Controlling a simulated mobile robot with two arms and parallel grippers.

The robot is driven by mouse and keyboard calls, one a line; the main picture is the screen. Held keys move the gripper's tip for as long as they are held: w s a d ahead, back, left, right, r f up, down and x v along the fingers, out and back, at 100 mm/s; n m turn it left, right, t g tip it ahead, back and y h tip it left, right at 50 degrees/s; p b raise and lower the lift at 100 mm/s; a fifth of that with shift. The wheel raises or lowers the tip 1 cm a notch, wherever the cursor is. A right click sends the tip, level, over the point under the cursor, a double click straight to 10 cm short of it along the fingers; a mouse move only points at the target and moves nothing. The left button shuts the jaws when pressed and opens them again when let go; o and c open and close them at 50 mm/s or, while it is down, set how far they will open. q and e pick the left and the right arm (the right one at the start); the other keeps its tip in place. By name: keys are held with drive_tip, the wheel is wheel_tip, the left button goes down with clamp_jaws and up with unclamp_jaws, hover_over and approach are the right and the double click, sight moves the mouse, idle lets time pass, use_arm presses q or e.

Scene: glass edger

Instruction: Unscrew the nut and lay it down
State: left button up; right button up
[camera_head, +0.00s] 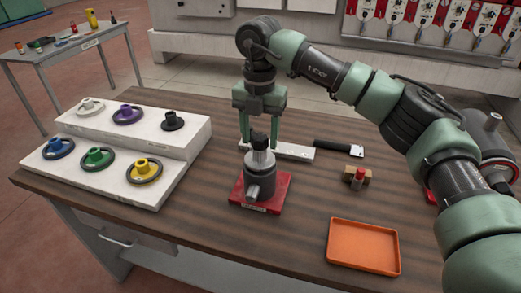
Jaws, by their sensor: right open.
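A grey metal spindle post (262,178) stands upright on a red base plate (274,193) in the middle of the wooden table. A small black piece (258,140), which looks like the nut, sits on top of it. My right gripper (260,138) points down with its green fingers apart, one on each side of the black piece in this view. I cannot tell whether they touch it or are slightly behind it. My left gripper is not in view. An empty orange tray (363,247) lies at the table's front right.
A white stepped rack (150,187) at left holds several coloured flanged wheels. Behind the post lie a pale bar (293,151) and a black-handled tool (338,148). A wooden block with a red-capped piece (357,177) lies right. The table front between rack and tray is clear.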

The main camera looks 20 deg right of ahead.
drive_tip(key=shift+c, duration=0.3)
clamp_jaws()
drive_tip(key=n, duration=0.3)
drive_tip(key=shift+r+p, duration=0.1)
drive_tip(key=shift+p, duration=0.2)
drive_tip(key=n, duration=0.4)
drive_tip(key=shift+n, duration=0.4)
drive_tip(key=n+p, duration=0.1)
drive_tip(key=n, duration=0.3)
drive_tip(key=shift+n, duration=0.3)
drive_tip(key=n, duration=0.4)
drive_tip(key=shift+n, duration=0.4)
